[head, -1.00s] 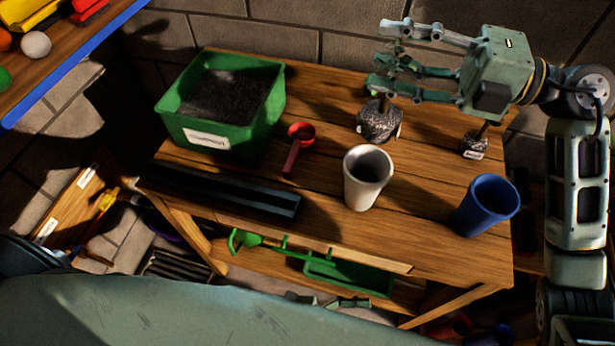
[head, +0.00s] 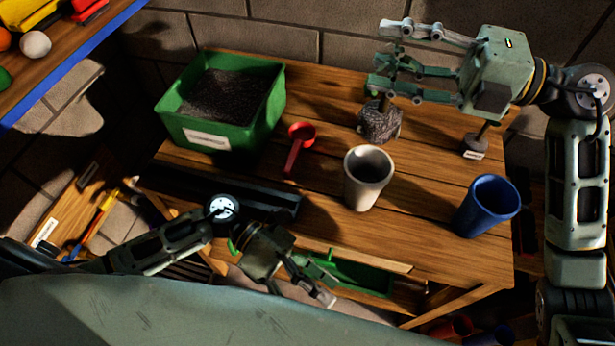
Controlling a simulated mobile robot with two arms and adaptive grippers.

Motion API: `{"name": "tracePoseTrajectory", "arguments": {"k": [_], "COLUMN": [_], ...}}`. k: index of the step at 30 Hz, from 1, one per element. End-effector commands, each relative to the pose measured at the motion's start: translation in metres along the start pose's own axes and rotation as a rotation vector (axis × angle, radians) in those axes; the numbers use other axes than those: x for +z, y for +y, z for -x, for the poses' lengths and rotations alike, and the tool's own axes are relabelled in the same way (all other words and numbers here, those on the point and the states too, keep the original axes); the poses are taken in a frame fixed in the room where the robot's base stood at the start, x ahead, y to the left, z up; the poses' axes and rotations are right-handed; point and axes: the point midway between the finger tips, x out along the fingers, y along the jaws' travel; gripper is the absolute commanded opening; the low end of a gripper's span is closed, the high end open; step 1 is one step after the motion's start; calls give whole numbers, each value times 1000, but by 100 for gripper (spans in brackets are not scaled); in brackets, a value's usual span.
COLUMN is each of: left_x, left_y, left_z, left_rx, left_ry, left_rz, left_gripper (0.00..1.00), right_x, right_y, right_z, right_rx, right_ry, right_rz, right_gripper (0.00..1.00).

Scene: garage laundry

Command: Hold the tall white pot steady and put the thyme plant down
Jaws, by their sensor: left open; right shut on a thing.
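The tall white pot (head: 365,186) stands upright and looks empty near the middle of the wooden table. My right gripper (head: 390,58) is shut on the thyme plant, behind and above the pot. The thyme's dark speckled root ball (head: 380,124) hangs below the fingers on its stem; its leaves are mostly hidden between the fingers. I cannot tell whether the root ball touches the table. My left gripper (head: 326,281) is open and empty, low in front of the table's front edge, apart from the pot.
A blue pot (head: 486,207) stands right of the white pot. A small labelled dark object (head: 475,148) is behind it. A red scoop (head: 298,150), a green soil tub (head: 210,132) and a black tray (head: 225,190) lie left.

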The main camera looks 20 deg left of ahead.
Motion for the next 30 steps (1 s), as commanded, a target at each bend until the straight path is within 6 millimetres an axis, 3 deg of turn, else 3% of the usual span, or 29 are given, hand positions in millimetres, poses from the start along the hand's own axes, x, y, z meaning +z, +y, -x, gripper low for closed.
{"name": "tracePoseTrajectory", "arguments": {"k": [7,10,15,24,30], "left_x": [52,82,116,141,152], "left_y": [17,31,52,70,76], "left_z": [68,102,131,148,137], "left_rx": [218,337,471,589,594], "left_ry": [-180,-284,-399,-472,-477], "left_rz": [-178,-344,-596,-797,-812], "left_gripper": [86,86,86,86,86], "right_x": [0,0,0,0,0], "right_y": [1,1,1,1,1], "right_z": [0,0,0,0,0], "right_rx": [1,1,1,1,1], "right_ry": [0,0,0,0,0], "right_rz": [1,1,1,1,1], "right_gripper": [0,0,0,0,0]}}
